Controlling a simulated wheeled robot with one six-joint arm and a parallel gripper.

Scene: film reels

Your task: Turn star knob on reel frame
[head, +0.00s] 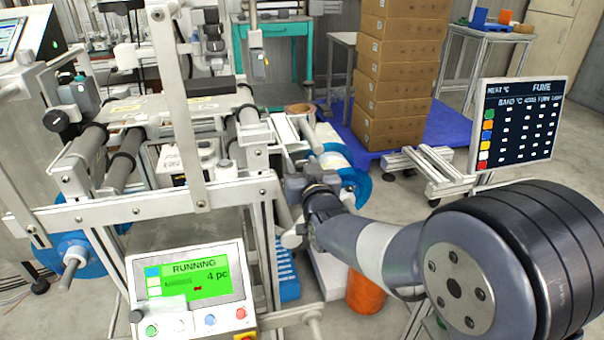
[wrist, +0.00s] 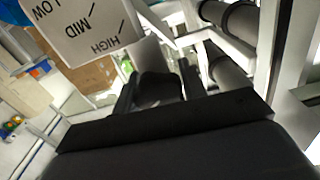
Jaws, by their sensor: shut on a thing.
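My gripper (head: 296,186) reaches in from the right to the right side of the reel frame (head: 135,211). In the wrist view my gripper (wrist: 160,88) is shut around a dark rounded piece, which looks like the star knob (wrist: 157,92). Its points cannot be made out, as the fingers and shadow cover most of it. In the head view the knob is hidden behind my gripper. A white scale plate (wrist: 85,27) marked LOW, MID and HIGH is close beside the knob in the wrist view.
A control panel (head: 190,292) reading RUNNING, 4 pc, is on the frame's near side. A blue reel (head: 356,188) is just behind my gripper. An orange spool (head: 366,292) stands on the floor below my arm. Stacked boxes (head: 400,60) and a display board (head: 518,122) are farther off.

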